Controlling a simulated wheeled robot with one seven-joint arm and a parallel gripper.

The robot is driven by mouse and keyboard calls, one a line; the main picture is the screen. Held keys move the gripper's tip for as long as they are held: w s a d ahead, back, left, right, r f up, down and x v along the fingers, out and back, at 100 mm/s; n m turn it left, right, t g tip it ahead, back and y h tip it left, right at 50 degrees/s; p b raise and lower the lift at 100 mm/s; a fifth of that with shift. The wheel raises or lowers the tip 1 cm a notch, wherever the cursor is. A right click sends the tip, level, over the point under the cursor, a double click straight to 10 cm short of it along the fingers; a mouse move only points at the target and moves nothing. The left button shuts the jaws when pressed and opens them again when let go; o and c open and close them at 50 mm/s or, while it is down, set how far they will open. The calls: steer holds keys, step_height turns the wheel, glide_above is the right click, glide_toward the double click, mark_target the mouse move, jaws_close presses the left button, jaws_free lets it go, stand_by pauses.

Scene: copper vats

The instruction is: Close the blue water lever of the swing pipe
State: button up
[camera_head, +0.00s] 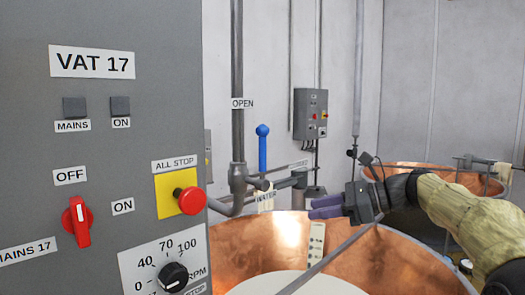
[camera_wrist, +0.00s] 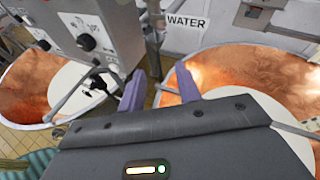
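The blue water lever (camera_head: 262,148) stands upright, its round knob on top, on the grey swing pipe (camera_head: 238,175) beside the OPEN label (camera_head: 242,103). A CLOSED label (camera_head: 298,163) sits to its right. The WATER label (camera_head: 265,198) hangs below the lever and also shows in the wrist view (camera_wrist: 187,21). My gripper (camera_head: 312,208), with purple fingers, is right of and lower than the lever, apart from it. In the wrist view the fingers (camera_wrist: 160,88) are spread with nothing between them. I cannot make out the lever in the wrist view.
The grey VAT 17 control panel (camera_head: 108,120) with a red stop button fills the left. A copper vat (camera_head: 390,258) lies below my gripper, with a bar crossing it. Another copper vat (camera_head: 440,178) and a wall box (camera_head: 310,114) stand behind. Space above the near vat is mostly free.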

mark_target(263, 145)
steer(key=s+d+r+g+y, duration=0.1)
steer(key=d+r+y, duration=0.1)
steer(key=r, duration=0.5)
steer(key=s+d+r+g+y+p, duration=0.1)
steer(key=s+d+r+y, duration=0.1)
steer(key=r, duration=0.5)
steer(key=a+p, duration=0.1)
steer(key=a, duration=0.4)
steer(key=w+a+p, duration=0.1)
steer(key=a+p, duration=0.1)
steer(key=a, duration=0.4)
steer(key=w+a+p, duration=0.1)
steer(key=a, duration=0.5)
steer(key=shift+f+p, duration=0.1)
steer(key=shift+p, duration=0.3)
jaws_close()
